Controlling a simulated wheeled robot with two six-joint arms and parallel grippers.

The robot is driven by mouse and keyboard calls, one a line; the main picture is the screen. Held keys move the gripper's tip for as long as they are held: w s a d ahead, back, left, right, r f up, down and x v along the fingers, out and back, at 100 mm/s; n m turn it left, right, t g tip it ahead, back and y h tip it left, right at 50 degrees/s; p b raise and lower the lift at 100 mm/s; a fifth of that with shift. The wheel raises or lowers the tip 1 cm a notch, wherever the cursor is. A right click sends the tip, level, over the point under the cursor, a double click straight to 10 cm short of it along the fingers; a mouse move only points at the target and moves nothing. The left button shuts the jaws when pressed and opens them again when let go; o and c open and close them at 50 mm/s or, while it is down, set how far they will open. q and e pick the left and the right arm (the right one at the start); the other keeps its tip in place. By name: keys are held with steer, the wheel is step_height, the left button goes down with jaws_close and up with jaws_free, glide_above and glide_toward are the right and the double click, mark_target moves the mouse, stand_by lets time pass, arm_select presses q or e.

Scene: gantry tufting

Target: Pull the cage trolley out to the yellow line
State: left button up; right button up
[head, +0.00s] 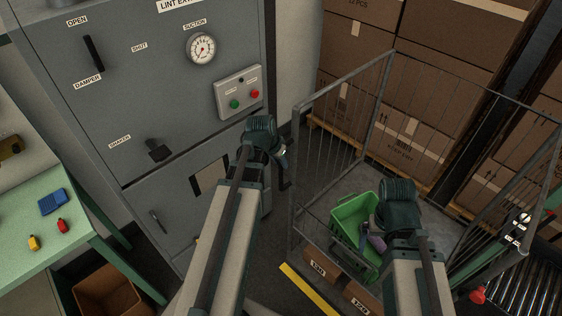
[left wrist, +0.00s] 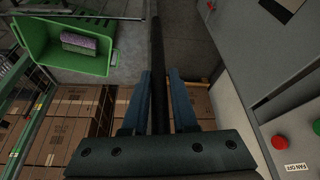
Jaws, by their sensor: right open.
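The cage trolley (head: 384,92) is a grey wire cage standing right of the grey machine. My left gripper (head: 284,170) is at the trolley's near left corner post. In the left wrist view its blue fingers (left wrist: 159,95) lie on either side of a dark upright bar, close against it. My right gripper (head: 384,222) is over the tote, its fingertips mostly hidden. The yellow line (head: 310,290) lies on the floor at the trolley's near side.
The grey machine (head: 150,95) with a gauge and button box (head: 238,92) stands close left of my left arm. Stacked cartons (head: 415,100) stand behind the trolley. A green table (head: 60,235) is at left, a roller conveyor (head: 525,290) at lower right. Labelled brown boxes (head: 335,268) sit near the line.

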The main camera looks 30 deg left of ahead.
arm_select(q)
steer(key=o, duration=0.4)
steer(key=shift+c, duration=0.2)
steer(key=shift+s, duration=0.1)
steer(key=shift+r, duration=0.1)
steer(key=p+v, duration=1.2)
steer(key=v, duration=0.1)
steer(key=shift+r+p, duration=0.35)
steer(key=shift+r, duration=0.05)
steer(key=shift+a, duration=0.1)
steer(key=s+d+f+g+b, duration=0.1)
steer(key=s+d+f+b, duration=0.2)
steer(key=d, duration=0.5)
steer(key=s+d+f+m+g+y+b, duration=0.1)
steer(key=s+d+f+g+b, duration=0.1)
steer(key=d+f+b, duration=0.3)
steer(key=s+d+f+m+g+y+b, duration=0.1)
steer(key=s+d+f+b, duration=0.3)
steer(key=d, duration=0.8)
step_height(320, 180, down, 3)
steer(key=shift+s+r+g+b, duration=0.15)
steer(key=shift+s+g+b, duration=0.1)
steer(key=shift+g+b, duration=0.3)
